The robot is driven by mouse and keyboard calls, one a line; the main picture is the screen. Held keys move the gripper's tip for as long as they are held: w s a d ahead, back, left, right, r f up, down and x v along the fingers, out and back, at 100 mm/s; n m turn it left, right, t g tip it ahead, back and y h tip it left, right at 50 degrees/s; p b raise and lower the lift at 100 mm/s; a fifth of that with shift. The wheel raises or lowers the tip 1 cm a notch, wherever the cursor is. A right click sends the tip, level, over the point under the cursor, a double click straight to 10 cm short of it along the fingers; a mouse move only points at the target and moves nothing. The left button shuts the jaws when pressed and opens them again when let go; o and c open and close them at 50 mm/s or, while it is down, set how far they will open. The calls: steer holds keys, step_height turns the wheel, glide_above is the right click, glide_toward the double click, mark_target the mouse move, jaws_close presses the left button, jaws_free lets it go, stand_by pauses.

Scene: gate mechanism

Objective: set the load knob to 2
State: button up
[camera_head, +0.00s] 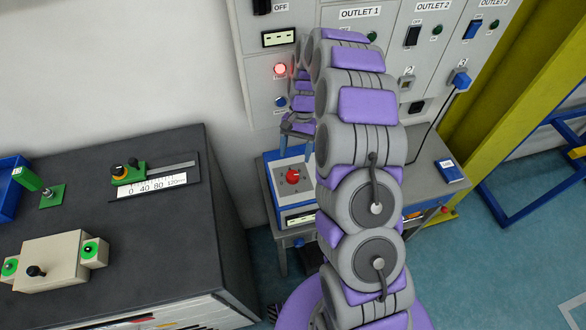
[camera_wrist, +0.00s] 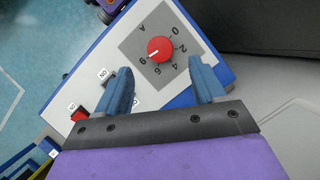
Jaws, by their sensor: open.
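The load knob is a red round knob (camera_wrist: 160,49) on a grey dial plate (camera_wrist: 139,38) with printed figures. In the head view the knob (camera_head: 292,176) sits on top of a white and blue box (camera_head: 275,198). My gripper (camera_wrist: 161,74) is open and empty. Its blue fingers lie on the near side of the knob, to its left and right in the wrist view, without visible contact. In the head view my gripper (camera_head: 296,146) is above and behind the knob.
A red switch (camera_wrist: 79,114) sits on the same box. A grey outlet cabinet (camera_head: 262,62) stands behind. A dark bench (camera_head: 215,240) with fixtures is at left. A blue box (camera_head: 450,171) lies at right, near a yellow post (camera_head: 500,95).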

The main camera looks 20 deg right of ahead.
mark_target(293, 174)
steer(key=x, duration=0.8)
steer(key=shift+w+d+f+b, duration=0.1)
steer(key=shift+w+b, duration=0.1)
steer(key=shift+b, duration=0.1)
steer(key=shift+c, duration=0.5)
steer(key=c, duration=0.9)
